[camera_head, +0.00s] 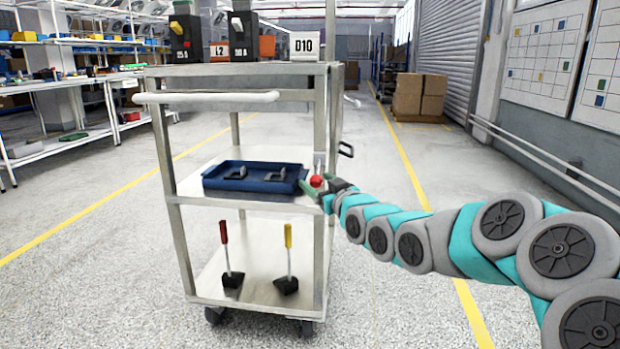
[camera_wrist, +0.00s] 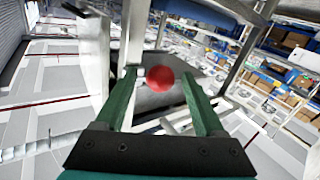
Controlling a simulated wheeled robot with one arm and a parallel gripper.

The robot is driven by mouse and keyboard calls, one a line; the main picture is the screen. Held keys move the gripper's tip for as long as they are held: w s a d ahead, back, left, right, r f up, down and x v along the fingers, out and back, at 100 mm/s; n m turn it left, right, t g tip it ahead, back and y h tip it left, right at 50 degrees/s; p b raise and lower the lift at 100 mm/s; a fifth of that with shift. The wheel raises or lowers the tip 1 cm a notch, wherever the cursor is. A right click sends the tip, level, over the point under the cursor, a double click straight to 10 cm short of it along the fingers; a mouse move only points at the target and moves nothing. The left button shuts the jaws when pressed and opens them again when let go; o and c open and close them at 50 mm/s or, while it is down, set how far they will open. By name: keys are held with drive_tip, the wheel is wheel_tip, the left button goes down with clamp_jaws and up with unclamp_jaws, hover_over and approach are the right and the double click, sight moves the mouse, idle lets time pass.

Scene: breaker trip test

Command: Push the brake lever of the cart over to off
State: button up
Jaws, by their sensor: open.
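The cart (camera_head: 180,200) is a metal trolley with three shelves, standing in the middle of the head view. The brake lever's red ball knob (camera_head: 316,181) is at the cart's right post, near middle-shelf height. My gripper (camera_head: 312,186) is at the knob, coming from the right. In the wrist view the red knob (camera_wrist: 160,78) lies between the two green fingers of my gripper (camera_wrist: 165,90), which are open. A gap shows on each side of the knob, and I cannot tell whether a finger touches it. The rest of the lever is mostly hidden.
A dark blue tray (camera_head: 255,178) lies on the middle shelf. A red-handled tool (camera_head: 225,245) and a yellow-handled tool (camera_head: 288,250) stand on the bottom shelf. Breakers and a D10 sign (camera_head: 305,45) stand on top. Cardboard boxes (camera_head: 418,97) are far behind; floor to the right is clear.

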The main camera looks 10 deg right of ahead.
drive_tip(key=x, duration=0.4)
drive_tip(key=shift+w, duration=0.25)
drive_tip(key=shift+a, duration=0.1)
clamp_jaws()
idle(0.4)
idle(0.8)
